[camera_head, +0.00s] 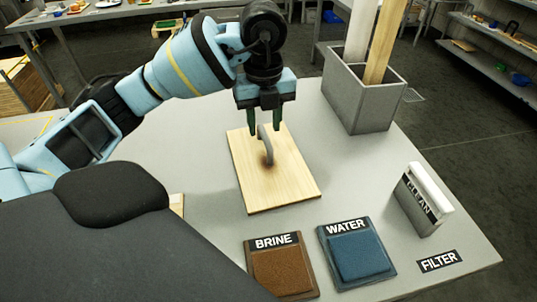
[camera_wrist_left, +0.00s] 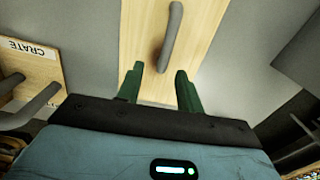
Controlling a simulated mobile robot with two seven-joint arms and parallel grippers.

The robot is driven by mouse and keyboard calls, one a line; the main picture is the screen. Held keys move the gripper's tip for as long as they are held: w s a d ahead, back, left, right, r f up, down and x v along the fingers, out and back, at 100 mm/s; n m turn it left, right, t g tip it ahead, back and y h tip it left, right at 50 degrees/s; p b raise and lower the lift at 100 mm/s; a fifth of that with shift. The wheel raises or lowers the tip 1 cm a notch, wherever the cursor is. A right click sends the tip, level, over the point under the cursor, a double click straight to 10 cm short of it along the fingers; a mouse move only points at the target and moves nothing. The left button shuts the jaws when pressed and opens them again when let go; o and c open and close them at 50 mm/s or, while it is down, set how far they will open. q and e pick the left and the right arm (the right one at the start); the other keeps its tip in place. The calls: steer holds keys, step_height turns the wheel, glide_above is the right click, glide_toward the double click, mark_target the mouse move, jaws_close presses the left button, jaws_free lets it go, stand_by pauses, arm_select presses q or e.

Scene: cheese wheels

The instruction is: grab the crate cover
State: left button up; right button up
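The wooden board with a grey bar handle, which looks like the crate cover (camera_head: 290,182), lies flat on the grey table. Its handle (camera_head: 266,146) stands up from the board. My left gripper (camera_head: 264,132) points down just above the handle, its two green fingers apart with nothing held. The left wrist view shows the cover (camera_wrist_left: 203,38), with the handle (camera_wrist_left: 171,35) reaching toward the gap between the open fingers (camera_wrist_left: 160,74). I cannot tell whether the fingers touch the handle. My right gripper is not in view.
A wooden piece labelled CRATE (camera_wrist_left: 42,72) with grey bars is at left in the wrist view. A grey bin (camera_head: 360,105) with planks stands behind right. The BRINE pad (camera_head: 280,270), WATER pad (camera_head: 357,256), CLEAN holder (camera_head: 418,208) and FILTER label (camera_head: 439,261) are at front right.

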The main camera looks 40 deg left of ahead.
mark_target(268, 143)
arm_select(q)
steer(key=shift+f, duration=0.75)
steer(key=shift+w+d+f, duration=0.1)
steer(key=shift+d+f, duration=0.1)
steer(key=shift+f, duration=1.05)
steer(key=shift+d+f, duration=0.15)
steer(key=shift+f, duration=1.1)
jaws_close()
